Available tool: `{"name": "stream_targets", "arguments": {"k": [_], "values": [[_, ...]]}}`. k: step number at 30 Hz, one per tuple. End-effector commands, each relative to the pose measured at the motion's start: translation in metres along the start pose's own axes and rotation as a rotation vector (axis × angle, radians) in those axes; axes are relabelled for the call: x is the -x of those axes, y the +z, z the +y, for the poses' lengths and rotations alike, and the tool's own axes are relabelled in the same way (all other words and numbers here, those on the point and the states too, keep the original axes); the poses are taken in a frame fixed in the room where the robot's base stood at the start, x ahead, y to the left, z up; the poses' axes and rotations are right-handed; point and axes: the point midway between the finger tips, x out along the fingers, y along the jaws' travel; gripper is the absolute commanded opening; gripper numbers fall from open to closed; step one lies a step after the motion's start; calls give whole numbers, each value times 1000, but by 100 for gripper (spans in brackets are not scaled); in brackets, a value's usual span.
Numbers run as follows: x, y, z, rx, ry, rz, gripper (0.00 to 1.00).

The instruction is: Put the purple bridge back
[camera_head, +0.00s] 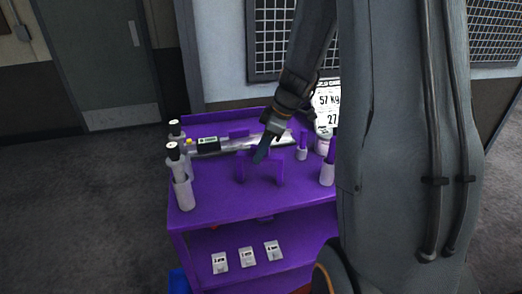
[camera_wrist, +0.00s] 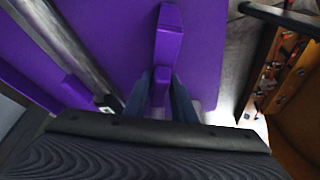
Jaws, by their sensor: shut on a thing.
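The purple bridge (camera_head: 279,172) stands out as an upright shape with two legs over the top of the purple cart (camera_head: 215,205). My gripper (camera_head: 261,153) reaches down from the back right and is shut on the bridge's upper part. In the wrist view the blue-grey fingers of my gripper (camera_wrist: 161,95) close on the near part of the bridge (camera_wrist: 170,32), which extends away from them. I cannot tell whether its feet touch the cart top, which has the same purple colour.
A long grey instrument with a dark display (camera_head: 208,144) lies along the cart's back. White and dark bottle-like items (camera_head: 182,185) stand at the left, and white holders with purple tops (camera_head: 327,172) at the right. Small labelled packets (camera_head: 247,255) lie on the lower shelf. The front cart top looks clear.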

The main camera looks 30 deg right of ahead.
Motion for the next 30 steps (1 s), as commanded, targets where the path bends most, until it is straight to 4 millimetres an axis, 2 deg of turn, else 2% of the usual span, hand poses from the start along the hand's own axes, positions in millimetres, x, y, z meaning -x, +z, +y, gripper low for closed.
{"name": "stream_targets", "arguments": {"k": [8,9,11,12,23,26,30], "values": [[-3,1,0,1,1,0,0],[-2,1,0,1,0,0,30],[-2,1,0,1,0,0,40],[-2,1,0,0,0,0,42],[1,0,0,0,0,0,42],[9,-1,2,2,4,2,42],[30,0,2,2,6,2,42]]}}
